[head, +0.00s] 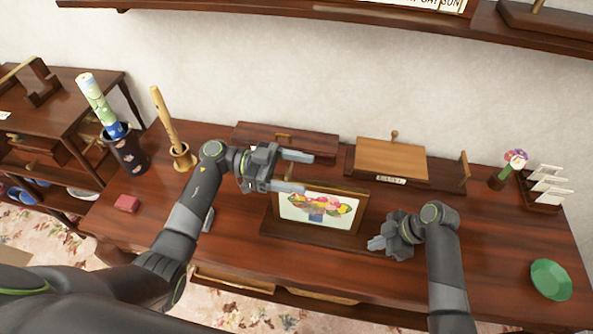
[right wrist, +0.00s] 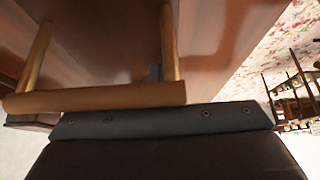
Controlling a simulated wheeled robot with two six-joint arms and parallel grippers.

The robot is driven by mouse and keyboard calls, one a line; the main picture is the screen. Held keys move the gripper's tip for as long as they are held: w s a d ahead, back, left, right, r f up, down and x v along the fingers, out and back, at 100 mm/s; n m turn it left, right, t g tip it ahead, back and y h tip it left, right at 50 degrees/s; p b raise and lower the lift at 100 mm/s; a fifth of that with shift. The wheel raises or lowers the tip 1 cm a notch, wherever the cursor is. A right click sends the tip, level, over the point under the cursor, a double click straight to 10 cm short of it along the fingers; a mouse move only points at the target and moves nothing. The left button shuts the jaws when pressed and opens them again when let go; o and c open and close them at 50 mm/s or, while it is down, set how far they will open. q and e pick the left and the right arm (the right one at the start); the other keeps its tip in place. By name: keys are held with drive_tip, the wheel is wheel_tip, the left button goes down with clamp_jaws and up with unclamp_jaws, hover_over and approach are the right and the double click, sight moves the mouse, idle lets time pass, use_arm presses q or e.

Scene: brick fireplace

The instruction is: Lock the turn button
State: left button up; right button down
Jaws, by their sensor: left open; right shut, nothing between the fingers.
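I cannot surely make out a turn button. A wooden box (head: 391,160) with a small peg (head: 394,134) behind its top and a label on its front stands at the back of the desk. A framed flower picture (head: 320,207) stands upright on a dark base in the middle. My left gripper (head: 308,172) is open and empty, above and behind the picture's top edge. My right gripper (head: 376,243) is shut and empty, beside the picture's lower right corner. In the right wrist view, a wooden bar with two posts (right wrist: 95,97) is close to the camera.
A dark wooden piece (head: 312,146) lies left of the box. A cup with a tube (head: 125,152), a wooden holder (head: 182,156) and a red block (head: 127,203) are at left. A flower (head: 515,160), a card rack (head: 543,190) and a green bowl (head: 550,279) are at right.

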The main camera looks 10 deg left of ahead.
use_arm(q)
drive_tip(key=shift+a, duration=0.1)
use_arm(e)
drive_tip(key=shift+s+f, duration=0.1)
drive_tip(key=shift+f, duration=0.05)
use_arm(q)
drive_tip(key=a, duration=1.2)
use_arm(e)
drive_tip(key=shift+r+p, duration=0.75)
drive_tip(key=shift+p, duration=0.05)
wheel_tip(320, 180, up, 5)
drive_tip(key=p, duration=0.4)
drive_tip(key=shift+f, duration=0.1)
use_arm(q)
wheel_tip(320, 180, up, 6)
drive_tip(key=shift+w+d+f, duration=0.1)
